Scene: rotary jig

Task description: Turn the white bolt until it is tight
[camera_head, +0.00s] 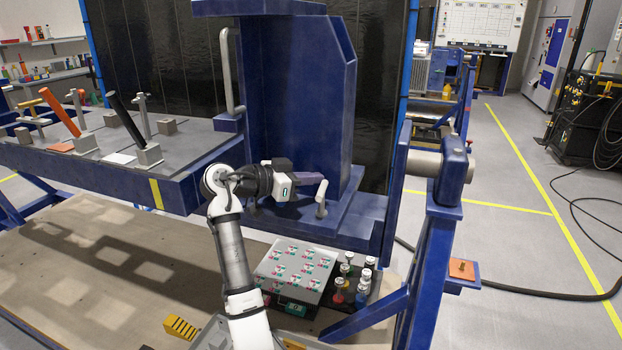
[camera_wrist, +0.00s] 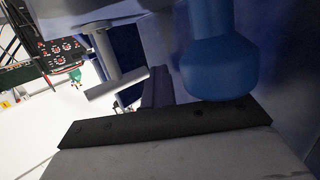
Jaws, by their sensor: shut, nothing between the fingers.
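The white bolt (camera_head: 321,198) stands upright on the blue fixture's base plate, with a short crossbar on top. My gripper (camera_head: 322,180) reaches in from the left, roughly level, with its purple fingers shut and empty. The fingers end beside the bolt's head in the head view; I cannot tell whether they touch it. In the wrist view a pale bolt with a crossbar (camera_wrist: 118,86) shows left of the fingers (camera_wrist: 157,90), seemingly apart from them. A second pale bolt, left of the first, is mostly hidden behind my arm.
The blue upright fixture (camera_head: 300,95) rises behind my gripper, with a grey handle (camera_head: 228,75) on its left. A rounded blue part (camera_wrist: 212,65) is close in the wrist view. Left is a table (camera_head: 105,170) with clamps; below are a patterned box (camera_head: 297,268) and bottles (camera_head: 362,288).

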